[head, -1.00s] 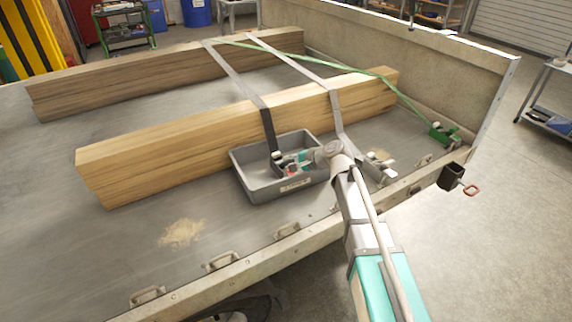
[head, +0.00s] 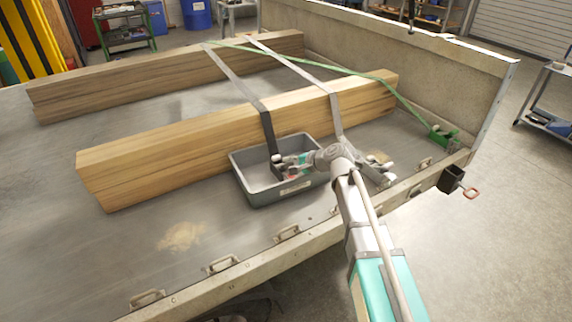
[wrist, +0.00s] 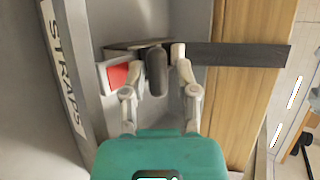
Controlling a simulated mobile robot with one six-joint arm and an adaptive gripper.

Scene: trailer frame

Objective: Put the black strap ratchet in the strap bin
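The black strap ratchet (wrist: 157,72) sits between my fingertips in the wrist view, with its dark strap (wrist: 240,55) running right over the timber. My gripper (wrist: 159,66) appears shut on it. In the head view my gripper (head: 288,162) is at the grey strap bin (head: 262,196), over its inside. The wrist view shows the bin's wall with the STRAPS label (wrist: 62,75). A red and pale part (wrist: 120,76) shows just left of the ratchet; I cannot tell if it belongs to it. The ratchet's underside is hidden.
A timber beam (head: 170,155) lies right behind the bin, with a second beam (head: 130,82) farther back. A grey strap (head: 334,108) and a green strap (head: 350,70) cross them. The green ratchet (head: 440,134) is at the right rail. The deck is clear at the left front.

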